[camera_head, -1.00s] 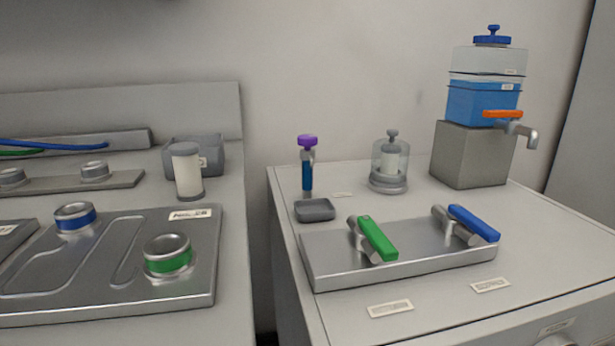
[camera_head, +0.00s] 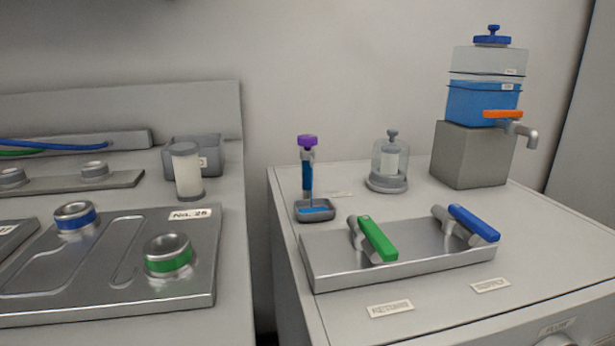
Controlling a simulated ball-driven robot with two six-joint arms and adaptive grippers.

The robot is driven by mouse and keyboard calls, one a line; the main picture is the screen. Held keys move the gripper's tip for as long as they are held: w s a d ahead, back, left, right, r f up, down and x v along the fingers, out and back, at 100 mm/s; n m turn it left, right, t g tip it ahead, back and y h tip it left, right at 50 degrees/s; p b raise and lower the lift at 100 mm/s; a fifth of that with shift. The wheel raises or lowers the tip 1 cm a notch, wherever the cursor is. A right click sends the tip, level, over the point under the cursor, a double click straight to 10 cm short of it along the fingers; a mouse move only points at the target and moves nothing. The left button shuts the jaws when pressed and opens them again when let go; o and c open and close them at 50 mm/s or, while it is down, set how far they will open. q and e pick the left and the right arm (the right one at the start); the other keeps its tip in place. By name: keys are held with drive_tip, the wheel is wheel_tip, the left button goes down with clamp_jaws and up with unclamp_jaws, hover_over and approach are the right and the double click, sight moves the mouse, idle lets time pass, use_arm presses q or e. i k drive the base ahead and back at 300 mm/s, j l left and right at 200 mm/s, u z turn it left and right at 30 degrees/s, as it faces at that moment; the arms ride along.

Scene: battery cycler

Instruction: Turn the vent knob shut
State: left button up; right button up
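No knob carries a readable vent label. A blue knob (camera_head: 492,36) sits on top of the clear tank (camera_head: 488,61) at the back right, which holds blue liquid (camera_head: 482,103). A purple knob (camera_head: 307,141) tops a slim upright tube (camera_head: 308,174) with blue liquid in it. Below the tube, a small grey tray (camera_head: 300,212) holds blue liquid. I cannot tell which knob is the vent. Neither of my grippers is in view.
A metal block with a green lever (camera_head: 378,238) and a blue lever (camera_head: 473,223) is at the right bench's front. An orange-handled tap (camera_head: 503,114) juts from the tank. A glass jar (camera_head: 389,165) stands behind. The left bench holds a metal plate (camera_head: 110,291) with round terminals.

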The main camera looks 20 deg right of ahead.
sight(306, 141)
drive_tip(key=k+l+u, duration=0.1)
drive_tip(key=l+u, duration=0.3)
drive_tip(key=k+l+u, duration=0.15)
drive_tip(key=u, duration=0.25)
drive_tip(key=k+l+u, duration=0.2)
drive_tip(key=u, duration=0.2)
